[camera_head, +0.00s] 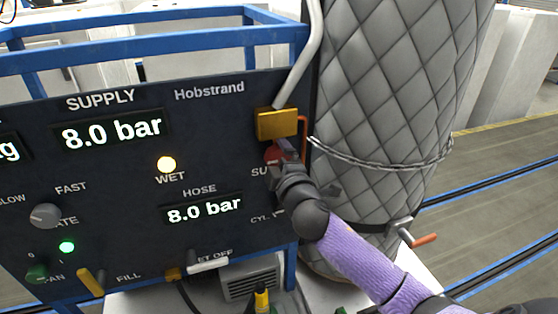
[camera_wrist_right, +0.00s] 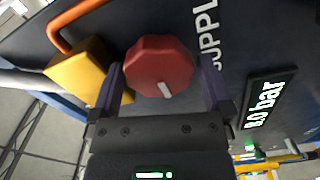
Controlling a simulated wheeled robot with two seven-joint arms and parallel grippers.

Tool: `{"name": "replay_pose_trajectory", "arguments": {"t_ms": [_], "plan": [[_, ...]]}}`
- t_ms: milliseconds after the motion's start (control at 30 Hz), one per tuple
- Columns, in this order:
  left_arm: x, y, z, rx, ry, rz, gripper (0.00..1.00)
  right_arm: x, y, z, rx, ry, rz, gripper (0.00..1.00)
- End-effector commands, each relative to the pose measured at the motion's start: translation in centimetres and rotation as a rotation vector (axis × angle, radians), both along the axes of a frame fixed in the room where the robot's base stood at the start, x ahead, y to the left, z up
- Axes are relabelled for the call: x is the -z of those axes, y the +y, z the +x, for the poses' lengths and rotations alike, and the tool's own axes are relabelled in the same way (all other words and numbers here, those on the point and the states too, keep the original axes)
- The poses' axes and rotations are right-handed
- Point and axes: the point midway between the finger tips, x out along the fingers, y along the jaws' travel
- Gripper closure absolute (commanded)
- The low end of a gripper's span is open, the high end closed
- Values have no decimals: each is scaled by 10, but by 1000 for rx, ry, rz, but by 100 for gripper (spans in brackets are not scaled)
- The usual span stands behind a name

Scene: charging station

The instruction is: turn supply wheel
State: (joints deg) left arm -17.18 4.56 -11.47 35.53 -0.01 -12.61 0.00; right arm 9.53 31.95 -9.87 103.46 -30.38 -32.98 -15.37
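The red supply wheel (camera_wrist_right: 158,65) is a faceted knob with a small white mark, on the dark panel below a yellow block. In the head view the wheel (camera_head: 272,155) is partly hidden by my right gripper (camera_head: 284,150). In the right wrist view my right gripper (camera_wrist_right: 162,70) has one finger on each side of the wheel. The fingers are spread, with narrow gaps to the wheel; firm contact does not show. My left gripper is not in view.
A yellow block (camera_head: 277,124) with a grey pipe sits just above the wheel, with an orange handle beside it. Supply (camera_head: 112,131) and hose (camera_head: 204,208) displays both read 8.0 bar. A quilted grey cylinder (camera_head: 390,90) with a chain stands close on the right.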

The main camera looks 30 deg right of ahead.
Motion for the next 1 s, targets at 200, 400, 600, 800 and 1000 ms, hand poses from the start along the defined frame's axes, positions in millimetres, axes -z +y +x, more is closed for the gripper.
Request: {"name": "replay_pose_trajectory", "arguments": {"t_ms": [200,400,600,800,1000], "plan": [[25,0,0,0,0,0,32,5,0,0,0,-89,356,0],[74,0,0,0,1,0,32,8,-2,0,-3,-273,1113,0],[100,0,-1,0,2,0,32,2,2,-22,-3,-371,1553,0],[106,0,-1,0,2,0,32,0,15,-77,0,-369,1549,0],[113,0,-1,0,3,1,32,37,18,-90,66,-304,1530,0]]}}
